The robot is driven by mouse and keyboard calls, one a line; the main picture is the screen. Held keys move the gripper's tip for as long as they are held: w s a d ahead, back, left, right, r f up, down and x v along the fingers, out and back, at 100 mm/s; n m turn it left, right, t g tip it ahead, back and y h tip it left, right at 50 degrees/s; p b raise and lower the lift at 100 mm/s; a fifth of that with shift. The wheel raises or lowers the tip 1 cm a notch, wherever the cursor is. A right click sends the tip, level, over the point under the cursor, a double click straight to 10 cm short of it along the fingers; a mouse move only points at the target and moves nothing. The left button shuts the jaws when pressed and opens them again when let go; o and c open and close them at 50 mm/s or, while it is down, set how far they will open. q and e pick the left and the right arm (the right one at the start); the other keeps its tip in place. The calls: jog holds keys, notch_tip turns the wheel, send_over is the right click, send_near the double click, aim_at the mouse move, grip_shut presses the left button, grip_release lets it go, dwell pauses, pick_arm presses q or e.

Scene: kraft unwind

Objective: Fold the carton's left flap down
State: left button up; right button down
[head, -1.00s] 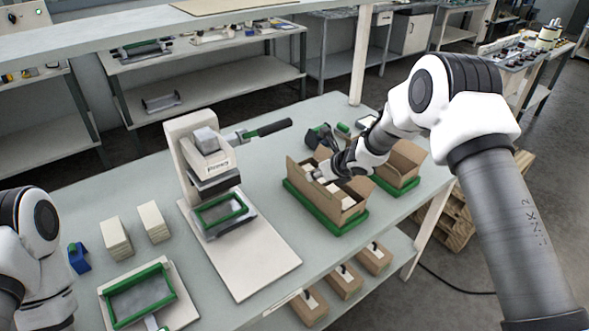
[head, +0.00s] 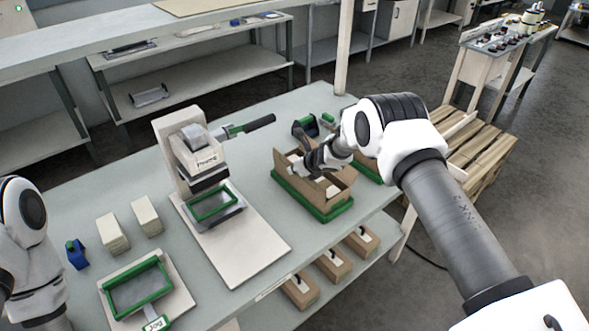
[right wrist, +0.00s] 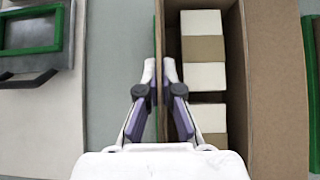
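The open carton (head: 335,198) sits in a green tray (head: 318,216) on the bench in the head view. In the right wrist view its left flap (right wrist: 158,40) stands upright and shows almost edge-on as a thin brown strip. My right gripper (right wrist: 160,72) has one fingertip on each side of this flap, closed up against it. White and brown blocks (right wrist: 203,75) lie inside the carton. A wide brown panel (right wrist: 278,85) spans the carton's right side. In the head view the right gripper (head: 296,168) partly covers the carton. My left gripper is out of view.
A press (head: 192,160) with a green frame stands left of the carton. A black tape tool (head: 305,126) lies behind it. Another green tray (head: 368,172) is partly hidden by my right arm. Two pale stacks (head: 146,216) stand further left.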

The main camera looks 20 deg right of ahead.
jog(key=shift+d, duration=0.1)
jog(key=shift+y+p, duration=0.3)
jog(key=shift+p, duration=0.05)
jog(key=shift+d+f+m, duration=0.1)
jog(key=shift+d+m, duration=0.05)
jog(key=shift+m, duration=0.15)
jog(key=y+b, duration=0.1)
jog(key=b, duration=0.1)
jog(key=m+g+y+b, duration=0.1)
jog(key=b, duration=0.1)
jog(key=d+f+m+y+b, duration=0.1)
jog(key=b, duration=0.2)
jog(key=shift+w+y, duration=0.25)
jog(key=shift+y, duration=0.15)
jog(key=shift+d+r+y+b, duration=0.15)
jog(key=shift+y+b, duration=0.35)
jog(key=shift+b, duration=0.3)
jog(key=c, duration=1.4)
grip_release()
jog(key=shift+w, duration=0.15)
jog(key=shift+o, duration=0.2)
jog(key=shift+r, duration=0.1)
